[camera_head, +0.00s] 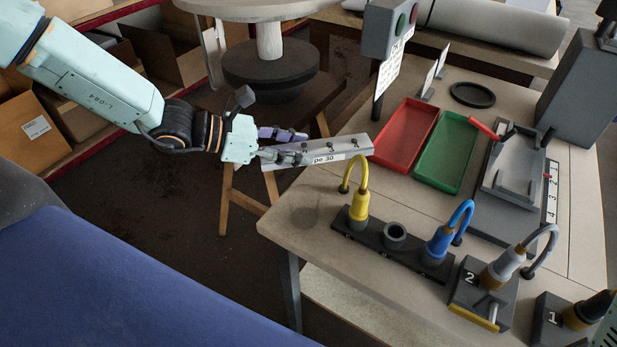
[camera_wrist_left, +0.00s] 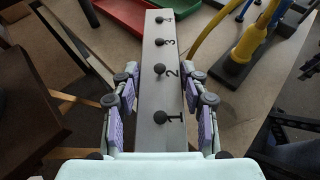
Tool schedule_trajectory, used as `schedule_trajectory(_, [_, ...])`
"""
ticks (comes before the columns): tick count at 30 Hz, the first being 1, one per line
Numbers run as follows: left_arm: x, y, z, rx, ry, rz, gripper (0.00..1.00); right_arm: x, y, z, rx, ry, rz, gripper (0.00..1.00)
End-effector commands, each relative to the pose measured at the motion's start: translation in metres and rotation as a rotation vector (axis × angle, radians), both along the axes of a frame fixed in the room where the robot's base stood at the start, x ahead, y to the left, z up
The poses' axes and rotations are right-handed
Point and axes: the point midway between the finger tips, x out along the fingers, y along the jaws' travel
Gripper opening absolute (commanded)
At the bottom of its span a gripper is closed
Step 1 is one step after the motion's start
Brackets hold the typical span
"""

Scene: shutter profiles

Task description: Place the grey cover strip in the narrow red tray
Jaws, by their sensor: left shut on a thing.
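The grey cover strip (camera_head: 345,155) is a long bar with a white label ending in "30" on its side. My left gripper (camera_head: 285,146) is shut on it near its left end. In the left wrist view, the strip (camera_wrist_left: 158,90) runs away between my left gripper's fingers (camera_wrist_left: 160,82); its top shows dark knobs and the numbers 1 to 4. Its far end is close to the near left side of the narrow red tray (camera_head: 404,136), by the table's left edge. The red tray (camera_wrist_left: 124,14) also shows at the top of the wrist view. The tray looks empty.
A green tray (camera_head: 446,152) stands right beside the red one. A dark post with a button box (camera_head: 388,30) rises behind the red tray. A yellow hooked connector (camera_head: 358,205) and a blue one (camera_head: 440,243) stand nearer on a dark rail. A grey fixture (camera_head: 513,165) is at right.

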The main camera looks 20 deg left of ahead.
Motion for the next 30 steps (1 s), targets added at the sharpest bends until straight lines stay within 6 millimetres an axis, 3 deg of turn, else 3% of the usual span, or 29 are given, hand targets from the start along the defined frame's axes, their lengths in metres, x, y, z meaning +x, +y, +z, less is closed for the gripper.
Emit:
schedule_trajectory(1, [0.000, 0.000, -0.012, 0.000, 0.000, 0.000, 0.00, 0.000, 0.000, -0.007, 0.000, 0.000, 0.000, 0.40])
schedule_trajectory(8, [0.002, 0.000, -0.027, -0.001, -0.002, 0.000, 0.00, 0.000, 0.000, -0.013, 0.000, 0.000, 0.001, 0.40])
schedule_trajectory(16, [0.003, 0.000, -0.061, 0.001, -0.001, -0.001, 0.00, 0.000, 0.000, -0.028, 0.000, 0.000, 0.000, 0.40])
schedule_trajectory(30, [0.004, 0.000, -0.065, -0.001, -0.004, 0.000, 0.00, 0.000, 0.000, -0.033, 0.000, 0.000, 0.000, 0.40])
